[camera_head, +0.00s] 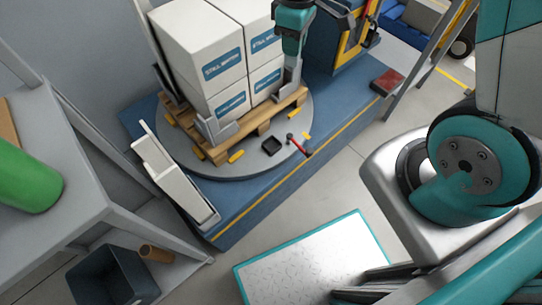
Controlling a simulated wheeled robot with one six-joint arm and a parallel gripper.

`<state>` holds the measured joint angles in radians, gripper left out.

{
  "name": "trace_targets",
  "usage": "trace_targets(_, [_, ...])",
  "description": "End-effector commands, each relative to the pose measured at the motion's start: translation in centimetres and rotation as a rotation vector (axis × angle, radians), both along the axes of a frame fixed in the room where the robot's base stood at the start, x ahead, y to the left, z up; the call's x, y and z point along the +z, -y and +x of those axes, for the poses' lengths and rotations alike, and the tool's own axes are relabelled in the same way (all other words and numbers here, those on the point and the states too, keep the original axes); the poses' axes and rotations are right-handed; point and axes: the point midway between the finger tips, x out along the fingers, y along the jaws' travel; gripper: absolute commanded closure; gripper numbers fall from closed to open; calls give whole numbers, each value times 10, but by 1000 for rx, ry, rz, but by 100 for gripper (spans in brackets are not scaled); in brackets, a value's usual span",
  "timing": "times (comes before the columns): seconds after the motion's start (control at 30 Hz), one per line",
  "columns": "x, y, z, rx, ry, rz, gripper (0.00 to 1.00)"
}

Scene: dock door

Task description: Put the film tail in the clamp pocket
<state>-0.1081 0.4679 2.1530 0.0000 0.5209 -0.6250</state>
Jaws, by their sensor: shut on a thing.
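My gripper (291,62) points down at the right front corner of the stacked white boxes (212,55). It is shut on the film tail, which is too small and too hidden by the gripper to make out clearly. A black square pocket (273,147), which looks like the clamp pocket, lies on the grey turntable (190,165) in front of the pallet. A lever with a red handle (299,146) stands just right of it. My gripper is above and behind the pocket, apart from it.
The boxes stand on a wooden pallet (262,122) with grey corner brackets. A blue platform (250,205) with a yellow edge line carries the turntable. A grey bench with a green roll (25,178) is at left, a dark bin (112,277) below. A red block (387,81) lies at right.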

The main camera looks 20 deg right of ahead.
Motion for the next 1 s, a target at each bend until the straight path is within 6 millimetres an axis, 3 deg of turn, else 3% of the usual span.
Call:
trace_targets(0.03, [-29,-7,0,102,6,0,100])
trace_targets(0.1, [-42,-15,-1,252,6,0,100])
trace_targets(0.3, [-79,-37,-7,671,6,0,100])
trace_targets(0.5, [-100,-53,-15,991,5,-1,100])
trace_targets(0.77, [-114,-60,-19,1151,0,1,100])
trace_targets(1.0, [-178,-60,-20,1155,-4,2,100])
